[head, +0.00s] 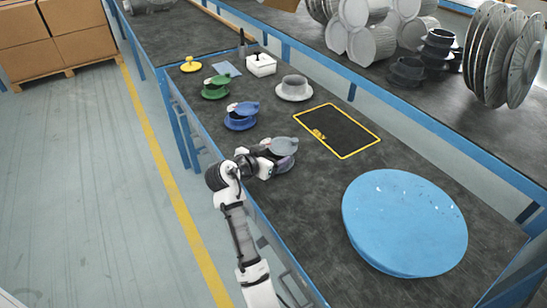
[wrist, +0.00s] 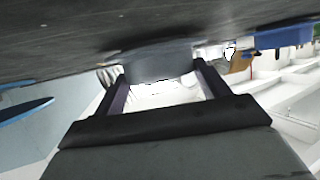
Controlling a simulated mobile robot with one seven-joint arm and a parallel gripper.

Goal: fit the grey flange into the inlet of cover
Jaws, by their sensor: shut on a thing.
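The grey flange (head: 285,146) is at the near-left edge of the bench, its round grey disc uppermost over a darker part. My gripper (head: 268,152) reaches it from the left and is shut on it. In the wrist view, a grey part of the flange (wrist: 158,70) shows between the two fingers of my gripper (wrist: 160,85), close to the dark bench surface. I cannot tell whether the flange touches the bench. A large light-blue disc (head: 405,222) lies at the right front; it may be the cover, but no inlet is clear on it.
Blue (head: 240,117), green (head: 215,88) and yellow (head: 191,65) pieces stand farther back along the left edge. A whitish flanged piece (head: 294,89) stands behind a yellow-framed dark area (head: 340,131) holding a small orange item. A white box (head: 261,66) is at the back.

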